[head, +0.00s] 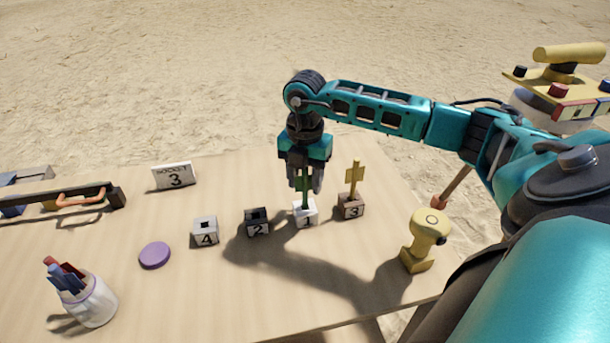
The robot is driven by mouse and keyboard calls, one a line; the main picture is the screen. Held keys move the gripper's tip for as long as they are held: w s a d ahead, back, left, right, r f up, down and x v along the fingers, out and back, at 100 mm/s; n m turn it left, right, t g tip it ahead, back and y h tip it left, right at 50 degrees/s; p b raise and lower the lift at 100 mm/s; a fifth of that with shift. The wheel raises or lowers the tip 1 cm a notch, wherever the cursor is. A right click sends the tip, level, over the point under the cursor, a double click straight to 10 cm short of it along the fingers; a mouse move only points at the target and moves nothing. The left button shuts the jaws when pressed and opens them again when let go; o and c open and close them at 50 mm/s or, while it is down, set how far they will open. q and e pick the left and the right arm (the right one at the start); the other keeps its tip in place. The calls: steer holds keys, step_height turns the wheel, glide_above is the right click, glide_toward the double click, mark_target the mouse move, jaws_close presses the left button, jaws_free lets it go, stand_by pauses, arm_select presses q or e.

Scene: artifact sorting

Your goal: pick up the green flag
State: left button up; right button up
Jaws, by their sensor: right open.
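The green flag (305,188) stands upright in a white block marked 1 (306,215) on the table. My right gripper (305,186) points down over it, with its fingers open on either side of the flag's upper part. Whether the fingers touch the flag cannot be told. Part of the flag is hidden by the gripper. My left gripper is not in view.
A brown block marked 3 (351,207) with a yellow flag (355,175) stands close on the right. A dark block marked 2 (257,222) and a white block marked 4 (206,232) stand left. A yellow tool (427,240) stands near the right edge.

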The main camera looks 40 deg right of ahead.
steer(key=shift+c, duration=0.2)
jaws_close()
steer(key=shift+r, duration=0.1)
step_height(320, 180, up, 25)
steer(key=p, duration=0.2)
steer(key=shift+p, duration=0.35)
stand_by(1.2)
stand_by(0.3)
